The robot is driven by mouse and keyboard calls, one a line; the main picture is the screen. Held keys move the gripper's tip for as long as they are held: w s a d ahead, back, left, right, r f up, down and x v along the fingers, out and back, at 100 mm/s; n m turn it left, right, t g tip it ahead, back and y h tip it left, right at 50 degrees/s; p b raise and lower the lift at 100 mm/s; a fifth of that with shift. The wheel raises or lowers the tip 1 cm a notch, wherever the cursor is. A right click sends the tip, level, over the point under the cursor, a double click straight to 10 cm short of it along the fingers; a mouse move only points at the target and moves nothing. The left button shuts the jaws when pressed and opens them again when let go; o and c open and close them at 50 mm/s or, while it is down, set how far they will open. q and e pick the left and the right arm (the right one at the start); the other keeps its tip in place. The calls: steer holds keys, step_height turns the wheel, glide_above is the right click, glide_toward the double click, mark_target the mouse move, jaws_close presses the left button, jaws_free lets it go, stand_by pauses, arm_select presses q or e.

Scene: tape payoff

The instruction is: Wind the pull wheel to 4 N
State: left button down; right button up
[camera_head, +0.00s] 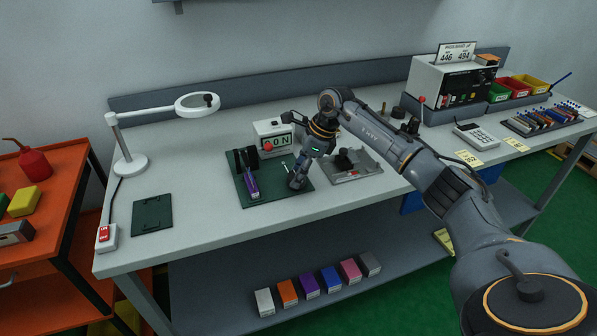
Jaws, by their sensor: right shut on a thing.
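My right gripper (297,183) points down over the right part of a dark green base plate (269,200). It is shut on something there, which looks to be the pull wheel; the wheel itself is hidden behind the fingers. A purple reel or cartridge (252,187) is in a black holder (245,158) at the plate's left. Behind the plate stands a white force display (273,134); it shows a 0 and an N, and its first character is unclear. A red knob (268,146) shows at its front. My left gripper is out of view.
A grey tray (372,167) with a dark part lies just right of the plate. A magnifier lamp (132,165) and a dark green mat (153,215) are at left.

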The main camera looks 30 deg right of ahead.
steer(key=shift+m, duration=0.3)
steer(key=m+h, duration=0.1)
steer(key=m, duration=0.1)
steer(key=shift+m+t, duration=0.3)
steer(key=shift+t, duration=0.1)
steer(key=m, duration=0.1)
steer(key=m+h, duration=0.1)
steer(key=m, duration=0.1)
steer(key=shift+s+a+m+t, duration=0.1)
steer(key=shift+a+m+t, duration=0.05)
steer(key=shift+m+t, duration=0.15)
steer(key=m+h, duration=0.1)
steer(key=m, duration=0.2)
steer(key=shift+a+h+b, duration=0.1)
steer(key=shift+h+b, duration=0.2)
steer(key=shift+a+m+h+b, duration=0.1)
steer(key=shift+m+h+b, duration=0.4)
steer(key=shift+m, duration=1.2)
steer(key=o, duration=1.2)
steer(key=shift+c, duration=0.2)
